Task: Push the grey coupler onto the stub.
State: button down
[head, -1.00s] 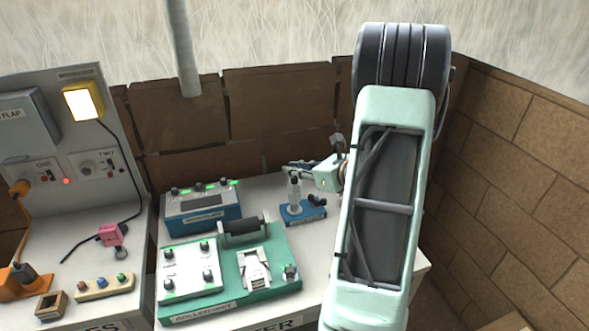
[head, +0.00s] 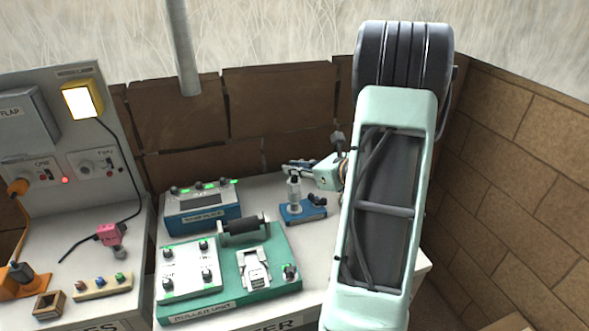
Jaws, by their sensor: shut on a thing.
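A small blue base (head: 303,211) stands on the white table, right of the green unit. A light grey upright cylinder (head: 294,195) rises from its left part, with a darker piece at its top that looks like the grey coupler (head: 294,179). My gripper (head: 292,168) reaches in from the right, low over the base, with its fingers at the top of this upright stack. It is shut on what appears to be the coupler. The fingers are small and partly overlap, and the joint between coupler and stub is too small to make out.
A green unit (head: 285,247) with a black roller stands left and in front of the blue base. A blue box (head: 203,213) with green lights stands behind it. Brown walls close off the back and right. My forearm covers the table's right part.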

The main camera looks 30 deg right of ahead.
aim_at(297, 180)
jog(key=shift+f+b, duration=2.1)
jog(key=shift+f, duration=0.1)
jog(key=shift+r, duration=0.1)
jog(key=c, duration=1.8)
grip_release()
jog(key=v, duration=1.2)
jog(key=shift+r, duration=0.1)
jog(key=v, duration=1.2)
jog(key=shift+r, duration=0.1)
